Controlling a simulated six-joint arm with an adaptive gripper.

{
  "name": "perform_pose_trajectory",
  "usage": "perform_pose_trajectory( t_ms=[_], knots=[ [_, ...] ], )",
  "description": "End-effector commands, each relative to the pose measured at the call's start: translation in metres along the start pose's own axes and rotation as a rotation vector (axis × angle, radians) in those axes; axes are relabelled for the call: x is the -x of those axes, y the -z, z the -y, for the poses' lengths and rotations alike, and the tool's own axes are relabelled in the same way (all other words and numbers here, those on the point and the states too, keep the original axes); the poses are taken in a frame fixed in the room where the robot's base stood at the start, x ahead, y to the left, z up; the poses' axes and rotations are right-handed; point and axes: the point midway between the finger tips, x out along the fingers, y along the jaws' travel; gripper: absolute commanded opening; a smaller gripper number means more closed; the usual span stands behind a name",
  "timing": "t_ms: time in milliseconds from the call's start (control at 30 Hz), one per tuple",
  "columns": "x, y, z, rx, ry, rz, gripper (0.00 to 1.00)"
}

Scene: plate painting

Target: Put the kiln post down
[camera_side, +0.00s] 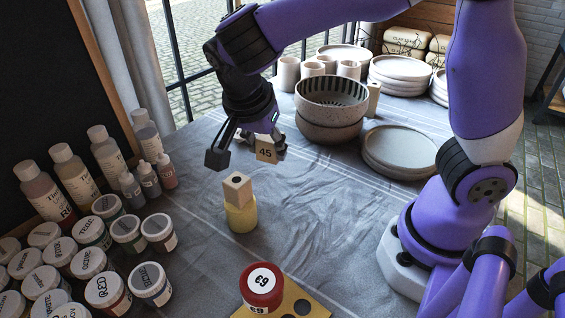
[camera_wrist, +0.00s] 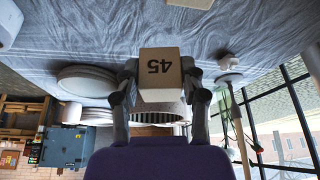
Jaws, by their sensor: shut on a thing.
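My gripper (camera_side: 246,154) is shut on a pale beige block marked "45", which I take to be the kiln post (camera_side: 265,151). In the wrist view the post (camera_wrist: 160,68) sits between the two fingers, its numbered face in sight. In the side view it is held above the grey cloth, and part of it is hidden by my gripper.
Stacked bowls (camera_side: 331,100) stand behind my gripper, with stacked plates (camera_side: 400,152) to their right. Paint jars (camera_side: 91,263) and bottles (camera_side: 77,172) crowd the left. Bare cloth (camera_side: 310,215) lies in the middle.

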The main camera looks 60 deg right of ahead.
Motion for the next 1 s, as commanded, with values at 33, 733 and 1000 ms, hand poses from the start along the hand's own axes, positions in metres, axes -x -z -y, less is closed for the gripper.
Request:
perform_pose_trajectory(
  t_ms=[33,733,1000],
  knots=[
    [0.001,0.002,-0.008,-0.074,-0.029,0.001,0.02],
    [-0.107,0.085,-0.013,-0.2,-0.082,0.001,0.02],
    [-0.14,0.073,-0.013,-0.194,-0.083,0.002,0.02]
  ],
)
